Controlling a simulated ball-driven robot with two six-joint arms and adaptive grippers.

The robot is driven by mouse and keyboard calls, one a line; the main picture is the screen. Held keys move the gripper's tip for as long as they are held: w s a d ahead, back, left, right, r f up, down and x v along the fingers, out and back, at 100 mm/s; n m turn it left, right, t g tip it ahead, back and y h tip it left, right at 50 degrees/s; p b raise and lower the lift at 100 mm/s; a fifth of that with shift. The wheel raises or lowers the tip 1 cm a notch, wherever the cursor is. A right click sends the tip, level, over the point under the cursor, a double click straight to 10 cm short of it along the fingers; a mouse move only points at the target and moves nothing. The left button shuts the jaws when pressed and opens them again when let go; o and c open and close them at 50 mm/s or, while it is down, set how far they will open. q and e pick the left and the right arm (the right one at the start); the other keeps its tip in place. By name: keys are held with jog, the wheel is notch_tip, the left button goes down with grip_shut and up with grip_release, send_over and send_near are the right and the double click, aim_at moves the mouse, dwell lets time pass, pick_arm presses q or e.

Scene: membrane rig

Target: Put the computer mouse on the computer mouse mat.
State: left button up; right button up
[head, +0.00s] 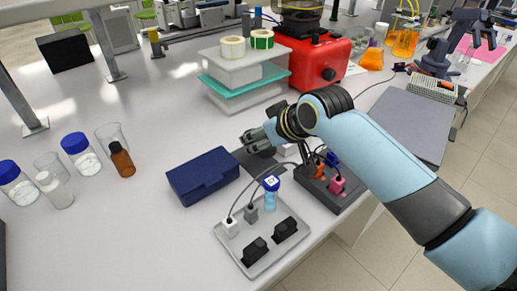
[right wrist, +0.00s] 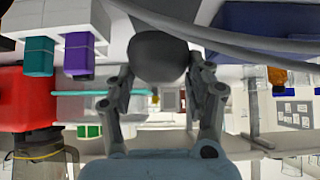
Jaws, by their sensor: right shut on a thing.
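My right gripper (head: 258,138) reaches in from the right over the bench, just beyond the dark blue box. In the right wrist view its two fingers (right wrist: 160,85) are closed around a dark grey rounded thing, the computer mouse (right wrist: 158,57). In the head view the mouse is mostly hidden by the gripper and hard to make out. A dark grey flat patch, the mouse mat (head: 247,161), lies on the bench below the gripper, partly covered by it. I cannot tell whether the mouse touches the mat. My left gripper is not in view.
A dark blue box (head: 203,176) stands left of the mat. A grey tray (head: 246,267) with plugs and a blue-capped vial lies nearer. A dark block (head: 338,194) with coloured plugs is below my right arm. Stacked clear boxes (head: 243,75) and a red device (head: 322,62) stand behind.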

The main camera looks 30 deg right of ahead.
aim_at(259, 152)
jog(key=shift+a+f, duration=0.2)
jog(key=shift+a, duration=0.1)
jog(key=shift+f, duration=2)
jog(key=o, duration=1.3)
jog(key=v, duration=1.2)
jog(key=shift+r+p, duration=0.1)
jog(key=shift+p, duration=0.2)
